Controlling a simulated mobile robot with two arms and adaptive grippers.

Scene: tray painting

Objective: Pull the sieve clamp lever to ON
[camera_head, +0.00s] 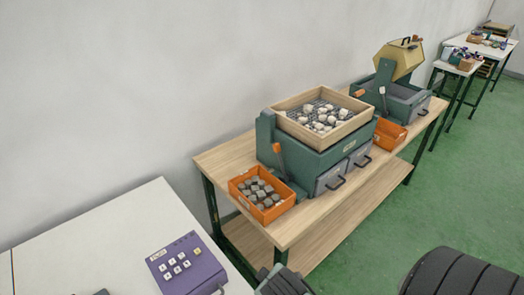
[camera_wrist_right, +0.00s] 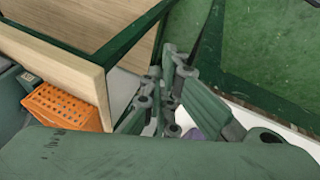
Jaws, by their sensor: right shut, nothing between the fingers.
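The sieve machine (camera_head: 318,154) is a green box on the wooden bench, with a wooden-framed sieve (camera_head: 290,128) of pale stones on top. Its clamp lever (camera_head: 278,151), a rod with an orange grip, stands nearly upright on the machine's left end. I cannot read an ON mark. My right gripper (camera_head: 283,281) is at the bottom edge of the head view, in front of the bench and well apart from the lever. In the right wrist view the gripper (camera_wrist_right: 172,85) is shut and empty; the lever does not show there.
An orange bin (camera_head: 262,196) of dark blocks sits in front of the lever. Two grey drawers (camera_head: 345,172) face the right. A second machine (camera_head: 398,80) and orange bin (camera_head: 389,134) stand farther back. A white table (camera_head: 110,235) holds a purple button box (camera_head: 187,265).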

